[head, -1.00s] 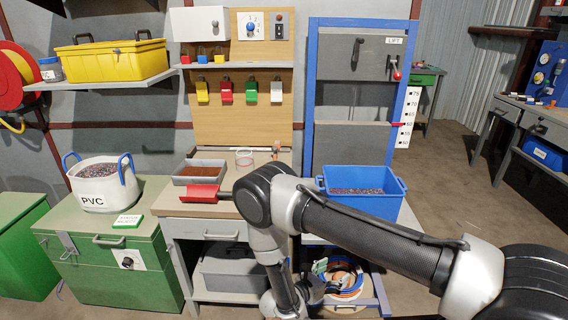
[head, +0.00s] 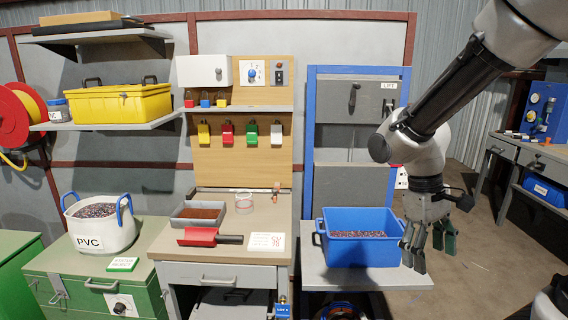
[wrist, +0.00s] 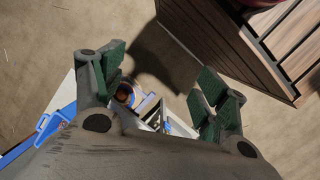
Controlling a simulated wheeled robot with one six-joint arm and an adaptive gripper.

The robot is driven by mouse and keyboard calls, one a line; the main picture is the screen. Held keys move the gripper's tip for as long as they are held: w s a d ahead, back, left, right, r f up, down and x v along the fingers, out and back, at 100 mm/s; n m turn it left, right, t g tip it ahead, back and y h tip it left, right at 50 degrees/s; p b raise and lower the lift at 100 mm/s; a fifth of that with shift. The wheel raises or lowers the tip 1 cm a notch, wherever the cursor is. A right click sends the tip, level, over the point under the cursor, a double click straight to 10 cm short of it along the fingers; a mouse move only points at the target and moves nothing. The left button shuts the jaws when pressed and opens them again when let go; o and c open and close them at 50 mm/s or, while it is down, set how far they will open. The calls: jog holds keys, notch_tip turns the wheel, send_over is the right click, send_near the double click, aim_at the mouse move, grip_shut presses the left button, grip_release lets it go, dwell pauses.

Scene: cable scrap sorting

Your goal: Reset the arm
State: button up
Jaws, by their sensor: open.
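My gripper (head: 427,250) hangs fingers-down at the right of the head view, just right of the blue bin on the lift shelf. It is open and empty, apart from the bin. In the wrist view its green-padded fingers (wrist: 160,100) are spread, with floor and part of the blue-framed stand between and below them. My arm comes in from the upper right of the head view and bends down at the wrist.
The blue bin (head: 361,240) of granules stands on the grey shelf (head: 385,277). To its left, the workbench (head: 262,218) holds a grey tray (head: 199,213) and a red scoop (head: 200,237). A slatted wooden box (wrist: 235,40) lies at the wrist view's upper right. Open floor (head: 480,270) is at the right.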

jog(key=s+d+r+m+t+y, duration=0.1)
jog(key=s+d+r+m+t, duration=0.1)
jog(key=r, duration=0.4)
jog(key=s+d+r+m+t+y, duration=0.1)
jog(key=s+d+r+m+t, duration=0.1)
jog(key=s+d+r+t, duration=0.2)
jog(key=shift+s+d+r+m+t, duration=0.3)
jog(key=shift+s+r+m, duration=0.1)
jog(key=shift+r, duration=0.55)
